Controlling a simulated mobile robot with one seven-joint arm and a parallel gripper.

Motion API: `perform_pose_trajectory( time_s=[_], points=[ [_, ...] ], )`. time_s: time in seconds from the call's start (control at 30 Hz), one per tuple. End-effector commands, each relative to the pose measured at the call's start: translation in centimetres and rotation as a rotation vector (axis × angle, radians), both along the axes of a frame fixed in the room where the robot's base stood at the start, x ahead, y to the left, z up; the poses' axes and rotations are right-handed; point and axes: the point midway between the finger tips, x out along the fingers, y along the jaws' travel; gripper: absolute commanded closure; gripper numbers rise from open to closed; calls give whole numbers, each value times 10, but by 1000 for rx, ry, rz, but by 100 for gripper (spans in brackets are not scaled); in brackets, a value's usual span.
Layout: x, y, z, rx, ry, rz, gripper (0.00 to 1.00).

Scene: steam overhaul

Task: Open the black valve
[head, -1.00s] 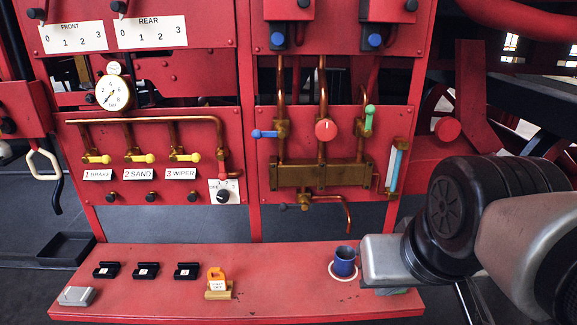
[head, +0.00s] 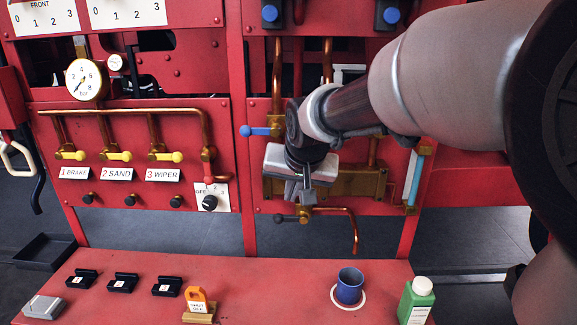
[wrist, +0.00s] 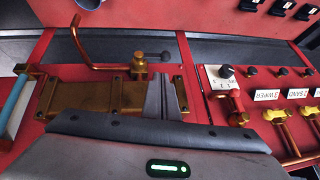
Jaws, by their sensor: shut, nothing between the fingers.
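The black valve (head: 279,218) is a small dark ball-ended lever, pointing left from a brass valve body (head: 305,212) under the brass manifold (head: 345,181). A curved copper spout runs from that body to the right and down. In the wrist view, which appears upside down, a dark ball (wrist: 174,56) shows just beyond my fingertips, beside the brass body (wrist: 139,65). My gripper (head: 294,197) is shut and empty. It is in front of the manifold, with its fingertips just above the lever in the head view. I cannot tell whether they touch it.
A black rotary knob (head: 209,203) and yellow-handled valves (head: 115,156) are on the left panel. A blue-handled valve (head: 257,131) is above my gripper. The red bench (head: 255,275) below holds a blue mug (head: 349,286) and a green bottle (head: 416,300). My arm hides the upper right panel.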

Motion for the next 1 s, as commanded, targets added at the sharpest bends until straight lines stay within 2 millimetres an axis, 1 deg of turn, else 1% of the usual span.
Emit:
perform_pose_trajectory(
  time_s=[0.03, 0.13, 0.43, 0.57, 0.67, 0.8, 1.0],
  points=[
    [6, 6, -5, 10, -1, 2, 100],
    [11, 10, -8, 22, -3, 0, 100],
    [12, 11, -7, 23, -4, -1, 100],
    [15, 11, -12, 22, -2, 0, 100],
    [21, 13, -23, 22, 0, -1, 100],
    [36, 17, -45, 22, 2, 1, 100],
    [55, 22, -72, 21, 0, 1, 100]
  ],
)
